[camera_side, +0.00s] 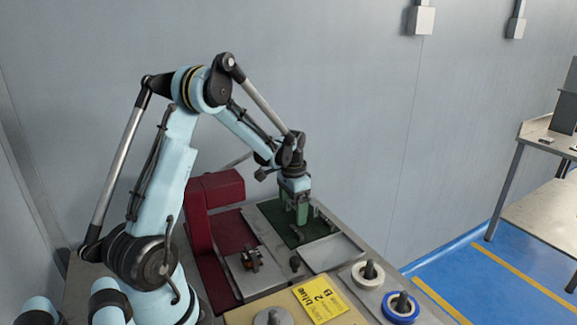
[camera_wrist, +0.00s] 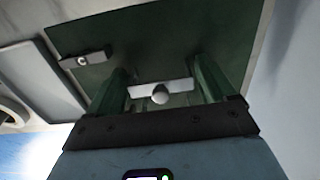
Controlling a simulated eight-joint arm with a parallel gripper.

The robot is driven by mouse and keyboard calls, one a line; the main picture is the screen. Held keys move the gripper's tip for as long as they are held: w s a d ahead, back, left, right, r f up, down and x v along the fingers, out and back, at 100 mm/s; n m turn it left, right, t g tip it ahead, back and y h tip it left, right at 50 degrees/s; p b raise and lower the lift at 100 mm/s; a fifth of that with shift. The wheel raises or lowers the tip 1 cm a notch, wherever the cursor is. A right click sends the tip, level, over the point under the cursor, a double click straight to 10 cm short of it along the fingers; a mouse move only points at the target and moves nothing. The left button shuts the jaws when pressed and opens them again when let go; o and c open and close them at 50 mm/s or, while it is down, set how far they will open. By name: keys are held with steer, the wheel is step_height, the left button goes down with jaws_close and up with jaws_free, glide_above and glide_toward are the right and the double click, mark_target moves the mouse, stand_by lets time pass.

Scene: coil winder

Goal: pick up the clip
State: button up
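My gripper (camera_side: 299,217) points down over the dark green mat (camera_side: 270,217) on the bench. In the wrist view its two green fingers (camera_wrist: 160,70) stand apart, one on each side of a pale bar-shaped clip (camera_wrist: 143,90) with a round knob at its middle. The clip lies between the fingers, and I see no firm grip on it. A second, similar grey piece (camera_wrist: 82,60) lies on the mat to the left in the wrist view. In the side view the fingers partly hide what lies between them.
A dark red machine frame (camera_side: 200,230) stands left of the mat. A white spool (camera_side: 362,274), a blue spool (camera_side: 401,307) and a yellow label (camera_side: 320,299) are nearer the camera. A grey wall is behind.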

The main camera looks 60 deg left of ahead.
mark_target(293, 201)
steer(key=c, duration=0.7)
steer(key=shift+r, duration=0.1)
steer(key=shift+r, duration=0.6)
step_height(293, 201, up, 2)
steer(key=shift+r, duration=0.2)
steer(key=d+r, duration=0.2)
steer(key=d, duration=0.2)
steer(key=d+r, duration=0.2)
steer(key=d, duration=0.1)
steer(key=d+r, duration=0.3)
steer(key=d, duration=0.1)
steer(key=shift+w+d+r, duration=0.1)
steer(key=shift+d, duration=0.25)
